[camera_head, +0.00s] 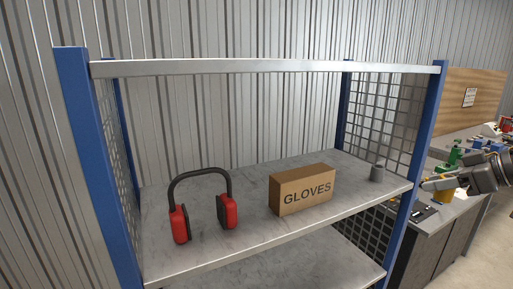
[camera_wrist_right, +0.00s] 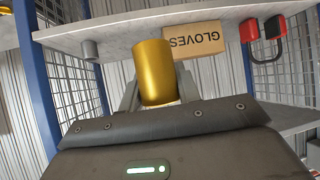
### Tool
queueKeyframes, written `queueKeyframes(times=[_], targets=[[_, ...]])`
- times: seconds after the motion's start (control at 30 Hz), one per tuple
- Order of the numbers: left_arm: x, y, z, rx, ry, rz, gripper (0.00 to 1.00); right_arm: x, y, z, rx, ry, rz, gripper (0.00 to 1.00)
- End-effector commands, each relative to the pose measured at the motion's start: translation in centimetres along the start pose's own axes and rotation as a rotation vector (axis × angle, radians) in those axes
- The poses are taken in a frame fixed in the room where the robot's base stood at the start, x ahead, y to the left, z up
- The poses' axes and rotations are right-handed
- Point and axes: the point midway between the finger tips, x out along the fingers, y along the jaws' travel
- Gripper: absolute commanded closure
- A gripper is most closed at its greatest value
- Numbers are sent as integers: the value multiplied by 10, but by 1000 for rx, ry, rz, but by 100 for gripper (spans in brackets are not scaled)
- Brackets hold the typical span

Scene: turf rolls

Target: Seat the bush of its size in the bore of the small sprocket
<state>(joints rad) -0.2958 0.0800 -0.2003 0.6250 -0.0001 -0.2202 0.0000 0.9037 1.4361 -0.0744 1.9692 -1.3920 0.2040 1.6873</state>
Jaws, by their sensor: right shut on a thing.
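A brass-coloured cylinder, which looks like a bush (camera_wrist_right: 154,72), is between the fingers of my right gripper (camera_wrist_right: 156,98) in the right wrist view. My right gripper (camera_head: 440,187) also shows at the right edge of the head view, just outside the right post of the shelf rack, with the yellow bush (camera_head: 444,196) below its fingers. A small grey stepped cylinder (camera_head: 377,172) stands upright at the right end of the upper shelf and shows in the right wrist view (camera_wrist_right: 91,50). I cannot make out the small sprocket. My left gripper is not in view.
The upper shelf (camera_head: 240,235) also holds red ear defenders (camera_head: 180,224) and a cardboard GLOVES box (camera_head: 302,190). Blue posts (camera_head: 401,215) and mesh sides (camera_head: 385,110) bound the rack. A workbench (camera_head: 450,215) with green and blue items stands behind my right gripper.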

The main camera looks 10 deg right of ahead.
Motion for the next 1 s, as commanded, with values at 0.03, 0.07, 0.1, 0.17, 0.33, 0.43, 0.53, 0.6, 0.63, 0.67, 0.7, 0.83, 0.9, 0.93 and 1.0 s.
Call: queueKeyframes(times=[0.03,0.07,0.1,0.17,0.33,0.43,0.53,0.6,0.63,0.67,0.7,0.83,0.9,0.93,1.0], targets=[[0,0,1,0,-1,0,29,1,1,-2,1,3,-1,96],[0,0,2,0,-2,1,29,2,2,-2,2,3,0,96],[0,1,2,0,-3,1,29,4,2,-3,2,3,-1,96],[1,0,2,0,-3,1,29,15,-2,-2,-4,0,-14,96],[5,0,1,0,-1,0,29,50,-16,11,-32,-4,-54,96],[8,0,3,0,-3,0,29,70,-27,20,-50,-3,-80,96],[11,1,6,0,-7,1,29,92,-41,31,-69,-2,-110,96],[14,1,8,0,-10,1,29,109,-53,41,-85,-3,-134,96],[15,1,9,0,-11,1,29,116,-59,46,-92,-2,-145,96],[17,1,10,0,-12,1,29,126,-66,52,-100,-3,-158,96],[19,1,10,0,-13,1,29,136,-75,59,-111,-2,-175,96],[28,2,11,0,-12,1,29,180,-120,94,-157,-1,-247,96],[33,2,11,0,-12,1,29,201,-149,114,-183,0,-285,96],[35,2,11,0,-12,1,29,208,-161,123,-193,1,-300,96],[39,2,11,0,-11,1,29,222,-186,140,-214,2,-329,96]])
